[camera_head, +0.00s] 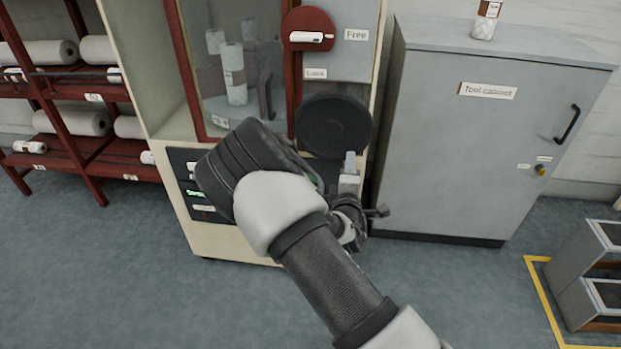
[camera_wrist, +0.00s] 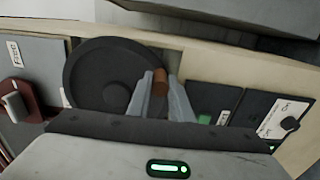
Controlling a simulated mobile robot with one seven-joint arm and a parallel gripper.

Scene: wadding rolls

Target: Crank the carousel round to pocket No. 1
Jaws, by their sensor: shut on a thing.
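The carousel cabinet (camera_head: 161,70) stands at centre-left in the head view. White rolls (camera_head: 236,88) show behind its glass window; the label below the glass is too small to read. The black crank disc (camera_head: 333,122) is on the cabinet front, right of the window. In the wrist view the crank disc (camera_wrist: 88,75) is close ahead, with a brown crank handle (camera_wrist: 159,83) near its right edge. My gripper (camera_wrist: 160,86) is shut on this handle, one finger on each side. In the head view my gripper (camera_head: 349,168) is at the disc's lower right, and my arm hides the handle.
A red lock plate (camera_head: 309,20) has its white lever lying level, towards the "Free" label (camera_head: 356,34); "Lock" is below. A grey tool cabinet (camera_head: 480,130) stands close on the right. Red roll racks (camera_head: 72,150) are at left. Grey bins (camera_head: 590,262) stand at far right.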

